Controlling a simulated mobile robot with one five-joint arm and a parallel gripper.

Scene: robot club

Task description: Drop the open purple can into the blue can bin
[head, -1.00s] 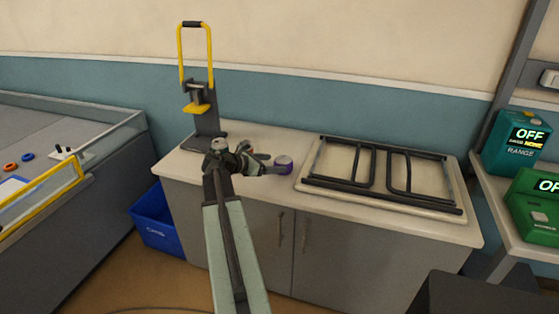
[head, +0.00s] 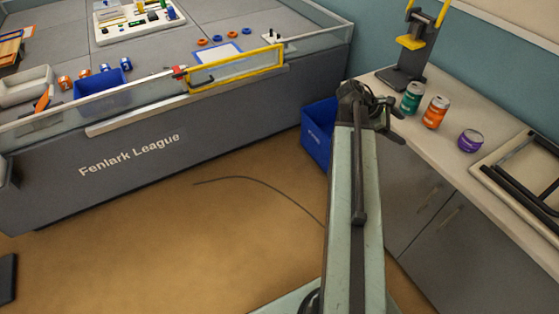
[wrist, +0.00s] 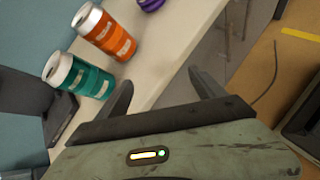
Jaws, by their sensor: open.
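The purple can (head: 470,141) stands on the counter, short and squat with a grey top, to the right of an orange can. Only its lower edge shows at the top of the wrist view (wrist: 150,4). The blue can bin (head: 316,145) stands on the floor at the counter's left end, partly hidden behind my arm. Its inside is not clearly visible. My gripper (head: 397,122) is near the counter's left front edge, apart from the purple can. In the wrist view its fingers (wrist: 158,82) are spread, with nothing between them.
A green can (head: 411,98) and an orange can (head: 435,112) stand close to my gripper. Behind them is a yellow-handled press (head: 408,60). A black folded frame (head: 520,185) lies at the right. A walled game table (head: 190,120) stands at the left. A cable (head: 260,182) crosses open floor.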

